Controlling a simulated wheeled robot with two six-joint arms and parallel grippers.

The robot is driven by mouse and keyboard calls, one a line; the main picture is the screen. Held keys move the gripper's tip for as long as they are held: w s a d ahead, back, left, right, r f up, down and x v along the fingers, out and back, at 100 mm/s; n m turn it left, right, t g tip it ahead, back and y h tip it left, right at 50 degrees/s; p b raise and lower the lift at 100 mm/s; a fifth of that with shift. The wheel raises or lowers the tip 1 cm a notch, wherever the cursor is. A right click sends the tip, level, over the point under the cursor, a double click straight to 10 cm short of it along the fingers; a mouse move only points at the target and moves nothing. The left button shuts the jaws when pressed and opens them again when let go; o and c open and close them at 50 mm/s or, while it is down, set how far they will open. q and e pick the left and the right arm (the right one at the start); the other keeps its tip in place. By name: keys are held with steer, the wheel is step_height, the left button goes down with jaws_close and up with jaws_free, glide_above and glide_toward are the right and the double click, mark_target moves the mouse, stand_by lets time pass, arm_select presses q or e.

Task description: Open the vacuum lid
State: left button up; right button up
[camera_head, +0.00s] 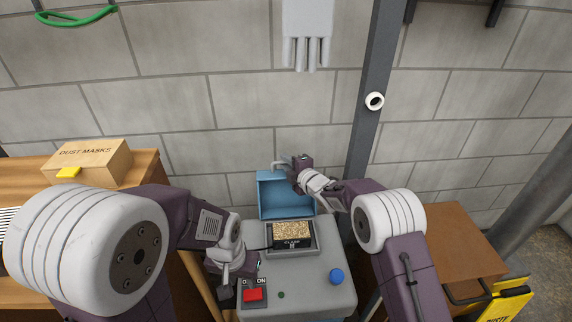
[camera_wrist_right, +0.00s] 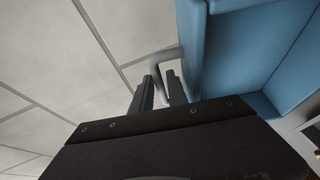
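The blue vacuum lid (camera_head: 285,191) stands raised at the back of the grey vacuum machine (camera_head: 315,272), its hollow inside facing me. Its pale handle (camera_head: 278,164) sticks out at the top left. The handle also shows in the right wrist view (camera_wrist_right: 160,70), beside the blue lid (camera_wrist_right: 225,60). My right gripper (camera_head: 287,161) is at the handle, its two fingers (camera_wrist_right: 160,88) close on either side of the bar and seemingly shut on it. My left gripper (camera_head: 226,294) hangs low at the machine's left side, beside the red switch; its fingers are too unclear to judge.
A dust mask box (camera_head: 92,161) stands on a wooden cabinet at left. The block wall is close behind.

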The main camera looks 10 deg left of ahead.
steer(key=shift+w+a, duration=0.1)
steer(key=shift+w, duration=0.05)
jaws_close()
stand_by(1.4)
